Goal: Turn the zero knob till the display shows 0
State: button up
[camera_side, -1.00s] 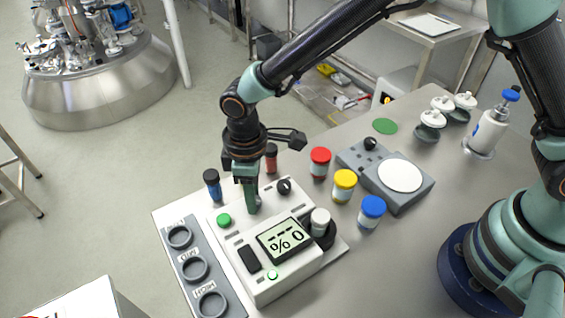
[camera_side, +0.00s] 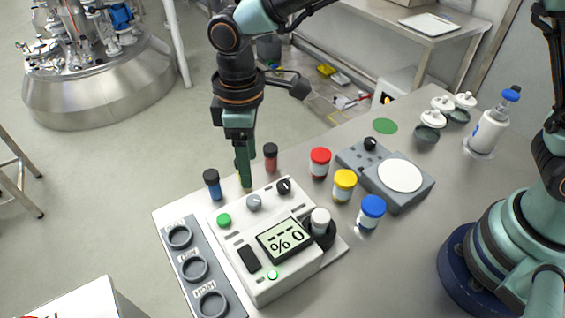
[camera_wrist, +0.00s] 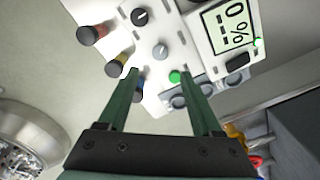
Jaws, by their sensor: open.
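I cannot read which is the zero knob. Both also show in the wrist view, the grey knob (camera_wrist: 160,51) and the black knob (camera_wrist: 139,17). A green button (camera_side: 224,220) sits left of the grey knob. My gripper (camera_side: 245,182) is above and behind the grey knob, apart from it. In the wrist view my gripper (camera_wrist: 158,74) has its fingers spread and empty.
A blue vial (camera_side: 212,186) and a red vial (camera_side: 271,158) stand behind the instrument, with a yellow vial partly hidden by my fingers. A grey rack (camera_side: 187,258) lies left. Red-, yellow- and blue-capped jars (camera_side: 344,185) and a grey stirrer plate (camera_side: 425,188) stand right.

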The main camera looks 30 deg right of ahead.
jog(key=shift+r, duration=1.3)
jog(key=d+r+m+t+y, duration=0.1)
jog(key=d+r+m, duration=0.25)
jog(key=d, duration=0.45)
jog(key=d+r+m+t, duration=0.2)
jog(key=d+r, duration=0.3)
jog(key=d, duration=0.3)
jog(key=s+d+m+t, duration=0.1)
jog(key=s+d+m, duration=0.1)
jog(key=d, duration=0.4)
jog(key=s+d+m+t+h, duration=0.1)
jog(key=s+d+m, duration=0.2)
jog(key=s+d, duration=0.2)
jog(key=shift+d+r+t, duration=0.25)
jog(key=shift+d+t, duration=0.05)
jog(key=shift+d, duration=0.35)
